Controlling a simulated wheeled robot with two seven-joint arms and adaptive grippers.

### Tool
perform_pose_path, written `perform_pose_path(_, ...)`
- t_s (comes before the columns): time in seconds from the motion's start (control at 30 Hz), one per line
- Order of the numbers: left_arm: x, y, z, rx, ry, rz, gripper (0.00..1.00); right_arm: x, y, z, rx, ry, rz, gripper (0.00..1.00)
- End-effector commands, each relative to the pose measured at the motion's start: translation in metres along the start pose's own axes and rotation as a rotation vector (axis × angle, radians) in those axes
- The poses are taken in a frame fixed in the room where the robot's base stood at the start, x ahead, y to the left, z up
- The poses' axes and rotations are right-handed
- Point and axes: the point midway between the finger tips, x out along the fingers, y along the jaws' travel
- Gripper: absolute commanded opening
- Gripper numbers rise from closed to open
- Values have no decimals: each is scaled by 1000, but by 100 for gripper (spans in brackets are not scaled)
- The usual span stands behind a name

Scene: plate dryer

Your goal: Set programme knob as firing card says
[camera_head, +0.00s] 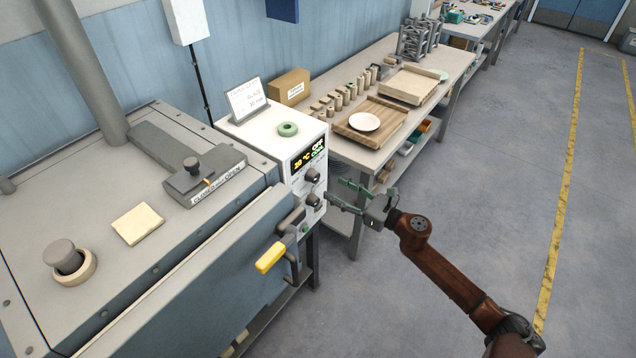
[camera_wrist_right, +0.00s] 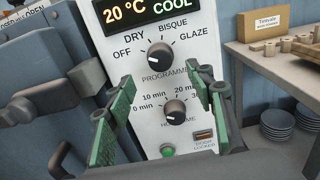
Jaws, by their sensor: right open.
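The programme knob (camera_wrist_right: 160,57) is a dark round knob with a white mark, labelled OFF, DRY, BISQUE and GLAZE; it also shows in the head view (camera_head: 312,176). Its mark appears on the left, OFF side. The display (camera_head: 309,157) reads 20 °C, OFF and COOL. The firing card (camera_head: 247,99) stands on the control box and appears to read GLAZE and 20 MIN. My right gripper (camera_head: 347,193) is open and empty in front of the panel. In the wrist view its green-padded fingers (camera_wrist_right: 165,112) flank the lower hold-time knob (camera_wrist_right: 176,113), apart from it. My left gripper is out of view.
A yellow-handled latch (camera_head: 271,257) juts from the kiln front, left of the panel. A green ring (camera_head: 288,129) lies on the control box. The workbench (camera_head: 436,92) behind holds a white plate (camera_head: 364,122) and boards. Floor at right is clear.

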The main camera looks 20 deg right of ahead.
Motion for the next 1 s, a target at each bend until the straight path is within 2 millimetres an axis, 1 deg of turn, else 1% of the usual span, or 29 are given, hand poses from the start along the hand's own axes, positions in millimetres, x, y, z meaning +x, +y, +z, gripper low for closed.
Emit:
perform_pose_path(0.17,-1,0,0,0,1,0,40,22,0,3,-4,-3,2,49)
perform_pose_path(0.3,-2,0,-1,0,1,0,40,45,0,3,-1,-4,1,49)
perform_pose_path(0.4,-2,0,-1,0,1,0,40,59,0,2,-1,-3,0,49)
perform_pose_path(0.5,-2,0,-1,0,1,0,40,69,0,1,-1,-2,-1,49)
perform_pose_path(0.63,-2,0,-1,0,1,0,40,75,0,1,0,-1,-1,49)
perform_pose_path(0.87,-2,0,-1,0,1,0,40,76,0,0,2,0,-1,49)
perform_pose_path(0.9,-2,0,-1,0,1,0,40,76,0,0,2,0,-1,48)
perform_pose_path(1.0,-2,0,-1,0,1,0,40,76,0,0,2,0,-1,42)
